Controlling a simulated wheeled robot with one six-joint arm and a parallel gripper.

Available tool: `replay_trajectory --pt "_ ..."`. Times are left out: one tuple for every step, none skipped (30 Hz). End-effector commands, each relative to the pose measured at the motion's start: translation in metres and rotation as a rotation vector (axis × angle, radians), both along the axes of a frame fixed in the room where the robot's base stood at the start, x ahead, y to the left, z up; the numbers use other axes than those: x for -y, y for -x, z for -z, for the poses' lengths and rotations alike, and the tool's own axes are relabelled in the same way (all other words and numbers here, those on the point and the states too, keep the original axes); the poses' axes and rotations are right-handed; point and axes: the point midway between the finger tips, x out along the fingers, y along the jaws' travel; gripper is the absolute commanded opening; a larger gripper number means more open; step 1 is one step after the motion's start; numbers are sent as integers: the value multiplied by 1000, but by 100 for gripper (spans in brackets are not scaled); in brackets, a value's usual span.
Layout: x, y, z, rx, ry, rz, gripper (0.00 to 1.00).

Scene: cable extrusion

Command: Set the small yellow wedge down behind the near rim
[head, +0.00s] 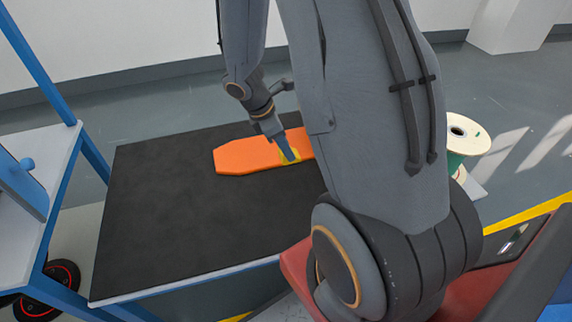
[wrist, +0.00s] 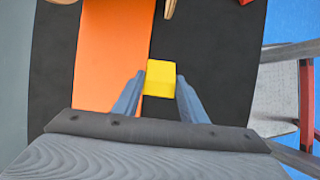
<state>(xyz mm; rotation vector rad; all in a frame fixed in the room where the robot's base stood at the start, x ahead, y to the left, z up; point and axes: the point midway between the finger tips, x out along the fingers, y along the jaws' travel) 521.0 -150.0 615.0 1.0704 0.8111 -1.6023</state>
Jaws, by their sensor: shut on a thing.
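The small yellow wedge (wrist: 160,78) sits between the two blue-grey fingers of my gripper (wrist: 159,92) in the wrist view. My gripper is shut on it. In the head view the wedge (head: 290,157) shows at the tip of my gripper (head: 287,150), over the right part of a flat orange piece (head: 240,158). In the wrist view the wedge overlaps the right edge of the orange piece (wrist: 112,60). I cannot tell whether the wedge touches anything below it. No near rim can be made out clearly, and my arm hides the right end of the orange piece.
The orange piece lies on a black table top (head: 170,230), which is bare at the front and left. A blue-framed stand (head: 50,155) is at the left. A cable spool (head: 463,140) stands at the right. Part of a wooden item (wrist: 170,8) shows at the wrist view's top.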

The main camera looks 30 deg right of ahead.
Motion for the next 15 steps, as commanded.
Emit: replay_trajectory --pt "0 0 10 -3 0 1 12" --pt "0 0 14 -3 0 0 12" --pt "0 0 17 -2 1 2 12" --pt "0 0 19 0 0 2 12" --pt "0 0 21 0 0 3 12" --pt "0 0 23 0 0 2 12" --pt "0 0 25 0 0 2 12" --pt "0 0 27 0 0 2 12" --pt "0 0 31 -1 0 3 12" --pt "0 0 34 -1 0 4 12" --pt "0 0 39 -2 0 4 12" --pt "0 0 45 -2 0 3 12" --pt "0 0 50 -3 0 3 12" --pt "0 0 53 -2 1 4 12" --pt "0 0 57 -1 0 3 12"
